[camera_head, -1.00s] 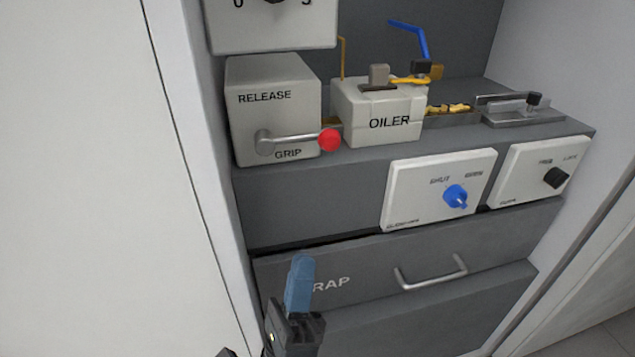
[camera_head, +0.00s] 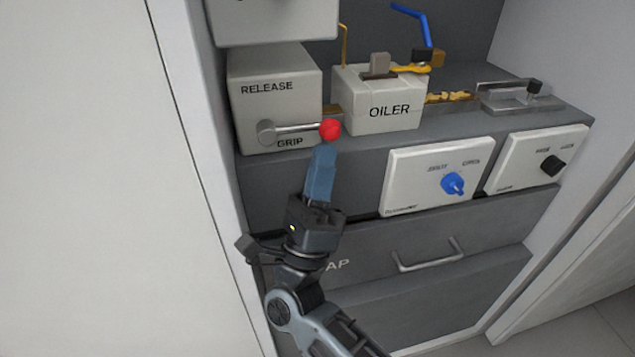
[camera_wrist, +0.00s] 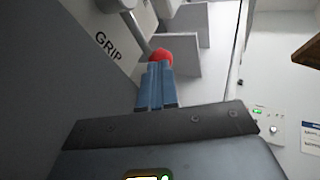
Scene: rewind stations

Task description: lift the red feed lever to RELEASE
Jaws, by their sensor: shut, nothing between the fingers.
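The feed lever (camera_head: 298,128) is a grey bar with a red ball knob (camera_head: 330,129) on the front of a pale box (camera_head: 277,97) marked RELEASE above and GRIP below. The bar points right, nearly level, just above the word GRIP. My gripper (camera_head: 325,149) is shut and empty, with its blue fingertips just below the red knob. In the wrist view the knob (camera_wrist: 161,55) shows right at the tips of the blue fingers (camera_wrist: 158,66). I cannot tell whether they touch it.
The OILER box (camera_head: 378,105) stands close to the right of the knob. Below are a panel with a blue knob (camera_head: 452,184), a panel with a black knob (camera_head: 552,166) and a drawer handle (camera_head: 430,258). A pale wall (camera_head: 195,120) borders the left side.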

